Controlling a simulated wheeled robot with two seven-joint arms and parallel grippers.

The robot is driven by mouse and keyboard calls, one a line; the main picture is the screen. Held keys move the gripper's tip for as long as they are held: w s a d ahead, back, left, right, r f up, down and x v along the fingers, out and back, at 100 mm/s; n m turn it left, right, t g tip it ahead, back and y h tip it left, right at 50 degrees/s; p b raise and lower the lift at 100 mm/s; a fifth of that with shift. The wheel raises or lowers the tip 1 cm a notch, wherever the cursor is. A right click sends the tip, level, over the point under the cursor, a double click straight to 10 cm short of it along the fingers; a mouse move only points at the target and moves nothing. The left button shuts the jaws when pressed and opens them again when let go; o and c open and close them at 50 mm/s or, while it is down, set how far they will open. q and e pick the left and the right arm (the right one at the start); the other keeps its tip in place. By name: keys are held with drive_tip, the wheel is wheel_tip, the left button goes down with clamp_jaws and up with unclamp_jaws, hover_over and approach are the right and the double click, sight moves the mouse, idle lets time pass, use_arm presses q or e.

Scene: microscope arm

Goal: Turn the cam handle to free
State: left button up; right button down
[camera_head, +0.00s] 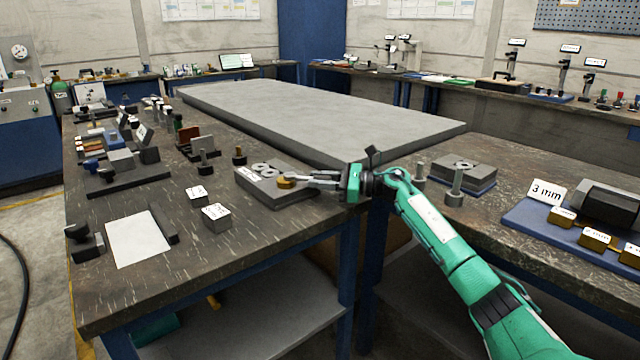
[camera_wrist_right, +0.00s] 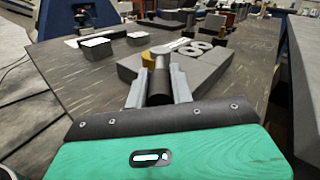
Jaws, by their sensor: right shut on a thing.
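A grey fixture block (camera_head: 268,191) with round rings on its top lies near the right edge of the left workbench. A brass-coloured cam (camera_head: 287,182) sits at its right side, and it also shows in the right wrist view (camera_wrist_right: 165,47). The dark cylindrical cam handle (camera_wrist_right: 161,78) points from the cam toward my wrist. My right gripper (camera_head: 312,180) reaches in from the right and is shut on the handle, with one finger on each side of it in the wrist view (camera_wrist_right: 159,88). The handle is mostly hidden in the head view. My left gripper is out of view.
Two small labelled blocks (camera_head: 216,218) stand left of the fixture. A white sheet (camera_head: 138,240) lies farther left. Behind is a large grey slab (camera_head: 320,118).

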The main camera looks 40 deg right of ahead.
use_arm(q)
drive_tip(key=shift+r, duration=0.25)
use_arm(e)
drive_tip(key=c, duration=1.2)
unclamp_jaws()
drive_tip(key=shift+r, duration=0.15)
wheel_tip(320, 180, up, 10)
drive_tip(key=shift+r+p, duration=0.15)
drive_tip(key=shift+p, duration=0.85)
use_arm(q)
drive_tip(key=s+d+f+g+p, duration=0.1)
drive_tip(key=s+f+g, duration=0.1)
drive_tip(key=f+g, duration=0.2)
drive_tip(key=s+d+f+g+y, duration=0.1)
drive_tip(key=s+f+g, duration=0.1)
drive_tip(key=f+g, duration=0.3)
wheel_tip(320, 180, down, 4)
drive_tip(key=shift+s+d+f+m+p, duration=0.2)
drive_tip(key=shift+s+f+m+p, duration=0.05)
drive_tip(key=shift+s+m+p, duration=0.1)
use_arm(e)
wheel_tip(320, 180, up, 10)
drive_tip(key=shift+f, duration=0.25)
drive_tip(key=shift+f, duration=0.1)
